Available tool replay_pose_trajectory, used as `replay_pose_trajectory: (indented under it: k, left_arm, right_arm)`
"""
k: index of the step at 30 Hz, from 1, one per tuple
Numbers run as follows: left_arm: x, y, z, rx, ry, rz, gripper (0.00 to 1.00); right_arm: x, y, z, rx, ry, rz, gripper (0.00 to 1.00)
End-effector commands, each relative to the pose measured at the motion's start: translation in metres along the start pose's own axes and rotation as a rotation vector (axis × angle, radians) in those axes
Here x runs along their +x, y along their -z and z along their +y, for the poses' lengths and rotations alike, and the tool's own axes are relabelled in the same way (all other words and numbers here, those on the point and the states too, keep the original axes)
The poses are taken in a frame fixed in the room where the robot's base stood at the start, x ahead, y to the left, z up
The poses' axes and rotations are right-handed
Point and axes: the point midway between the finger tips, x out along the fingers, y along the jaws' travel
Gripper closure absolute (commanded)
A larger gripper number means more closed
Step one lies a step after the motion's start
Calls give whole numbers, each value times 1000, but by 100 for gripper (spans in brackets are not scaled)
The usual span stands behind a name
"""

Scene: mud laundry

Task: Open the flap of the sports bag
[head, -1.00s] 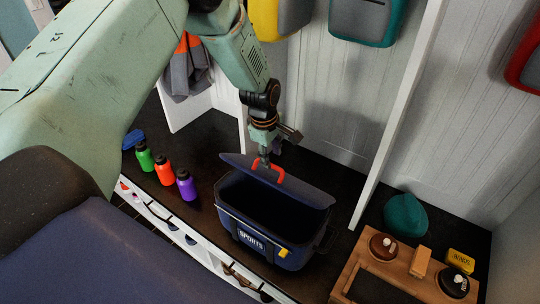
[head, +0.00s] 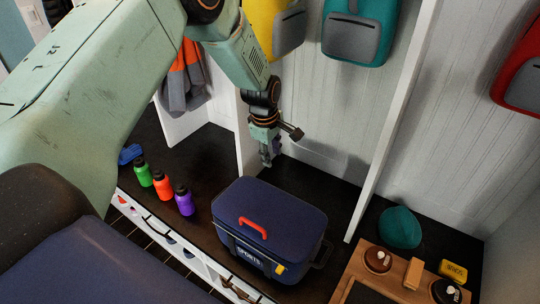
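The dark blue sports bag (head: 262,262) stands on the dark bench, with a "SPORTS" label and a yellow tag on its front. Its flap (head: 285,215) lies down flat over the top, so the inside is hidden. A red handle (head: 252,227) sits on the flap near its front edge. My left gripper (head: 266,160) points down behind the bag, apart from the handle and holding nothing that I can see. Its fingers are small and seen at an angle, so I cannot tell their opening. My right gripper is not in view.
Green (head: 143,174), orange (head: 162,186) and purple (head: 184,201) bottles stand left of the bag. A white upright divider (head: 385,140) rises behind it on the right. A teal cap (head: 400,228) and a wooden tray (head: 388,285) with brushes lie to the right.

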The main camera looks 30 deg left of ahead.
Motion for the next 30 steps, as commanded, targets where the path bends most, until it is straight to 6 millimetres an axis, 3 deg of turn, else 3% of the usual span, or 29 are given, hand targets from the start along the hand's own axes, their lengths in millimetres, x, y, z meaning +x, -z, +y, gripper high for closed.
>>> replay_pose_trajectory:
  k: [9, 30]
  left_arm:
    - [-14, 0, 9, 0, 0, 0, 65]
    - [-14, 0, 9, 0, 0, 0, 65]
  right_arm:
    - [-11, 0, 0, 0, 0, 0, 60]
    - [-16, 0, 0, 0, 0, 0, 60]
